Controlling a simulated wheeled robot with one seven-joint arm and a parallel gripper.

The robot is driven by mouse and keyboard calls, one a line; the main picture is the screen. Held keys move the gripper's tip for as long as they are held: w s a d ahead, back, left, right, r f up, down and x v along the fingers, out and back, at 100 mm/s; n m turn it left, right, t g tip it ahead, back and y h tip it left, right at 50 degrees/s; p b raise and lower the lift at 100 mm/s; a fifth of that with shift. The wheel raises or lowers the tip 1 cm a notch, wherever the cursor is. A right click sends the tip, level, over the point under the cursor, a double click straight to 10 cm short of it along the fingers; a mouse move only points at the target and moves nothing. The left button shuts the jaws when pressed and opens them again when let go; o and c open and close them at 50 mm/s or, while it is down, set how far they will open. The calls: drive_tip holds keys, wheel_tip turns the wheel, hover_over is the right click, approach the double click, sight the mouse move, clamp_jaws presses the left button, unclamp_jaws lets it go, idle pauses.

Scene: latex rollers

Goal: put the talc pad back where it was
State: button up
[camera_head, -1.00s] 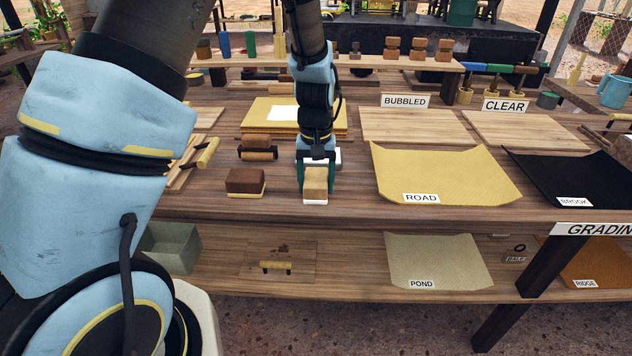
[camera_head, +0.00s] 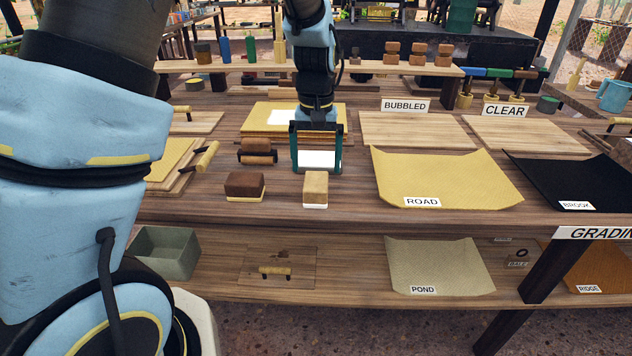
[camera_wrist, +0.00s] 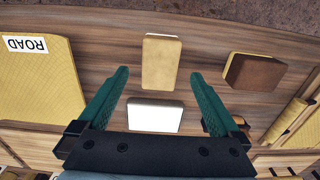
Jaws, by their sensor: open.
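The pad that I take for the talc pad is a tan block with a white base (camera_head: 315,187). It stands upright on the table near the front edge and also shows in the wrist view (camera_wrist: 161,62). My gripper (camera_head: 316,170) is open and empty, behind and above this block and apart from it. In the wrist view its green fingers (camera_wrist: 160,73) are spread wide. A flat white patch (camera_head: 318,160) shows on the table between the fingers, just behind the block.
A dark brown block with a pale base (camera_head: 245,185) stands to the left, with a wooden-handled roller (camera_head: 257,153) behind it. The yellow ROAD sheet (camera_head: 445,175) lies to the right. Bare table lies between the blocks. A grey bin (camera_head: 165,253) is on the lower shelf.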

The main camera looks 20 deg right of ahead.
sight(316, 181)
wheel_tip(316, 181, up, 5)
drive_tip(key=s+a+f+n, duration=0.1)
drive_tip(key=a+n, duration=0.1)
drive_tip(key=a, duration=1.3)
drive_tip(key=s+a+n+t, duration=0.1)
drive_tip(key=s+a, duration=0.1)
drive_tip(key=a, duration=1.3)
drive_tip(key=shift+s+f+n+t, duration=0.3)
drive_tip(key=shift+f+n, duration=0.1)
